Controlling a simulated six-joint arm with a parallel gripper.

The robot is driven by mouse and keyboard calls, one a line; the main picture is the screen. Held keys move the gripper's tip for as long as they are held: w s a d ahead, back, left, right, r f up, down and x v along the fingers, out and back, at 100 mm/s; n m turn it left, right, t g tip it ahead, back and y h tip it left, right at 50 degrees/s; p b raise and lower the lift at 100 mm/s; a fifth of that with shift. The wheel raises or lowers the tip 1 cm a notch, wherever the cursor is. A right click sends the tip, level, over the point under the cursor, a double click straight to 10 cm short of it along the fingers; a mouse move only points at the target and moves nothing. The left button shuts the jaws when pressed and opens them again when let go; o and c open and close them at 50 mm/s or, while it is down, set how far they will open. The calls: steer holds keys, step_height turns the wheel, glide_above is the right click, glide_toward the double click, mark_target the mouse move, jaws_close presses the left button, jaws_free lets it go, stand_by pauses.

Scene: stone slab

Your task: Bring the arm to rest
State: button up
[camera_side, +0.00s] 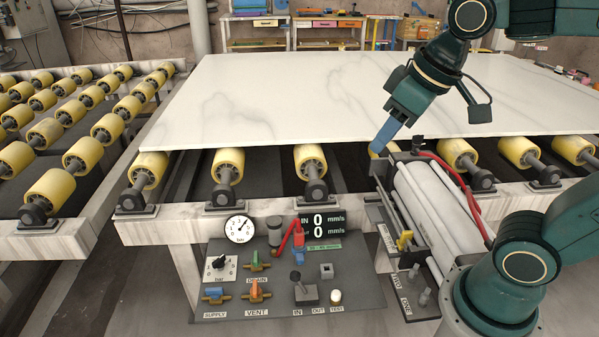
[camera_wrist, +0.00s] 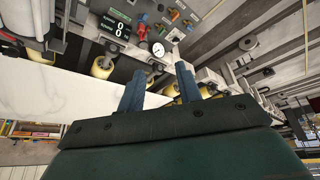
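My gripper (camera_side: 383,140) hangs tilted downward near the front edge of the white stone slab (camera_side: 270,95). It is above the front rollers and close to the top of the pneumatic cylinder (camera_side: 435,200). In the wrist view my gripper (camera_wrist: 160,82) shows two blue-grey fingers standing apart with nothing between them. In the side view the fingers overlap, so the gap does not show there. The slab lies flat on the roller table and also shows in the wrist view (camera_wrist: 75,95).
A control panel (camera_side: 285,305) with valves, a gauge (camera_side: 239,229) and a display (camera_side: 323,224) reading 0 stands in front. Yellow rollers (camera_side: 228,165) line the table's front. A second roller conveyor (camera_side: 50,190) is at left. Workbenches (camera_side: 325,30) stand behind.

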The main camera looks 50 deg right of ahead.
steer(key=s+f+m, duration=0.1)
steer(key=s+f, duration=0.1)
steer(key=s, duration=0.4)
steer(key=shift+s+d+f+t, duration=0.3)
steer(key=shift+s+d, duration=0.05)
steer(key=shift+d, duration=0.1)
